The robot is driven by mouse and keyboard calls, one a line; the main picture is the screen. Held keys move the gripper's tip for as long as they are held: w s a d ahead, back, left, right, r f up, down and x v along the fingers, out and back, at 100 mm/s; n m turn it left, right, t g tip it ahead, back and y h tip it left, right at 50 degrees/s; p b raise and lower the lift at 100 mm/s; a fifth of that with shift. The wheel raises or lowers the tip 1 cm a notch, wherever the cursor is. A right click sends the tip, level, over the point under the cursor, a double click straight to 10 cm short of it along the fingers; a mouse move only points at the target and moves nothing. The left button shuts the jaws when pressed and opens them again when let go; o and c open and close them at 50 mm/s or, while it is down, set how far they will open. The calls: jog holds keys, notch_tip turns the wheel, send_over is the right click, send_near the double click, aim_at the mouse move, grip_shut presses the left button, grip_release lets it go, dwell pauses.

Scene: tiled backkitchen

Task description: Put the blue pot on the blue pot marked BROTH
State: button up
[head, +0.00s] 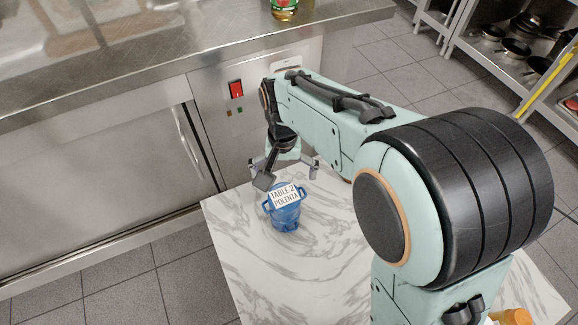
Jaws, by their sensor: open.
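A blue pot (285,217) with side handles stands on the marble-topped table (325,225). A white label on it reads "TABLE 2 POLENTA". I cannot tell whether the blue shape is one pot or two stacked. No label reading BROTH shows. My gripper (288,177) is open, just above and behind the pot, with one finger to the left and one to the right. Nothing shows held between the fingers. Whether a finger touches the pot is unclear.
A steel counter with a cabinet (90,165) and a red switch (236,89) stands behind the table. A jar (284,9) sits on the counter. An orange object (511,317) is at the lower right. Shelves with pans (515,47) stand at the upper right. The table around the pot is bare.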

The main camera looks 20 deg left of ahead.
jog(key=shift+r, duration=0.3)
jog(key=shift+d+r, duration=0.15)
jog(key=shift+d, duration=0.05)
jog(key=s+d+r+m, duration=0.1)
jog(key=s+d+r, duration=0.1)
jog(key=d, duration=0.4)
jog(key=s+d+r, duration=0.2)
jog(key=d+r, duration=0.1)
jog(key=d, duration=0.2)
jog(key=s+d+m, duration=0.1)
jog(key=s+d, duration=0.8)
jog(key=s, duration=0.2)
jog(key=shift+s+d+y, duration=0.3)
jog(key=shift+s+y, duration=0.05)
jog(key=shift+y, duration=0.05)
